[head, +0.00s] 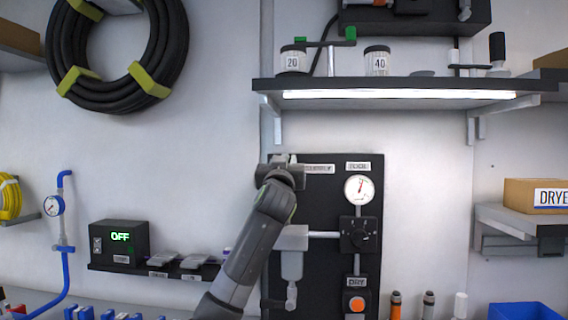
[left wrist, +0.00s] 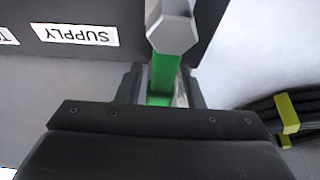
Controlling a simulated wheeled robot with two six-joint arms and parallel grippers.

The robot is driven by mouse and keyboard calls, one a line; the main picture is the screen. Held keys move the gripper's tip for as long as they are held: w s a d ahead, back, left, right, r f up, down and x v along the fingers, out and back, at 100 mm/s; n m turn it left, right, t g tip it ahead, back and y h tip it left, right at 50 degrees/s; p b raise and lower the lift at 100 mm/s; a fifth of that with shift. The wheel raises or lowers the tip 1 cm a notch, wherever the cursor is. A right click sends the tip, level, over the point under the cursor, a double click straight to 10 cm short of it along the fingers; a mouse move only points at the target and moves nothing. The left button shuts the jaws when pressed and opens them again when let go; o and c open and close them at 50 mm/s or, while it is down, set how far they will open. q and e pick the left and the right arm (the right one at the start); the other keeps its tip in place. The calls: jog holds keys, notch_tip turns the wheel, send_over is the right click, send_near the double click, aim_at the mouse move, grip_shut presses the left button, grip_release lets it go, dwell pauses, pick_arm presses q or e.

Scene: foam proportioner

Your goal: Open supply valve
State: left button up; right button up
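The supply valve's green lever (left wrist: 163,84) shows in the left wrist view, with a grey metal end (left wrist: 172,28) above it. My left gripper (left wrist: 162,88) has its two fingers close on either side of the lever and looks shut on it. A SUPPLY label (left wrist: 76,34) is upside down beside it. There my gripper and wrist hide the lever. My right gripper is not in view.
The panel also carries a gauge (head: 359,189), a black knob (head: 359,234) and an orange button (head: 357,304). A lit shelf (head: 400,94) juts out above. A black hose coil (head: 118,52) hangs at upper left.

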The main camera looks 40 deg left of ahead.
pick_arm(q)
jog(key=shift+o, duration=0.5)
jog(key=shift+s+d+f, duration=0.2)
jog(key=shift+s+d, duration=0.05)
jog(key=shift+s, duration=0.2)
jog(key=b+v, duration=0.4)
jog(key=v, duration=1.2)
jog(key=shift+b, duration=0.3)
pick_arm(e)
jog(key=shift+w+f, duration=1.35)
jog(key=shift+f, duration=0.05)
pick_arm(q)
jog(key=shift+s+d+f, duration=0.1)
jog(key=shift+f, duration=0.05)
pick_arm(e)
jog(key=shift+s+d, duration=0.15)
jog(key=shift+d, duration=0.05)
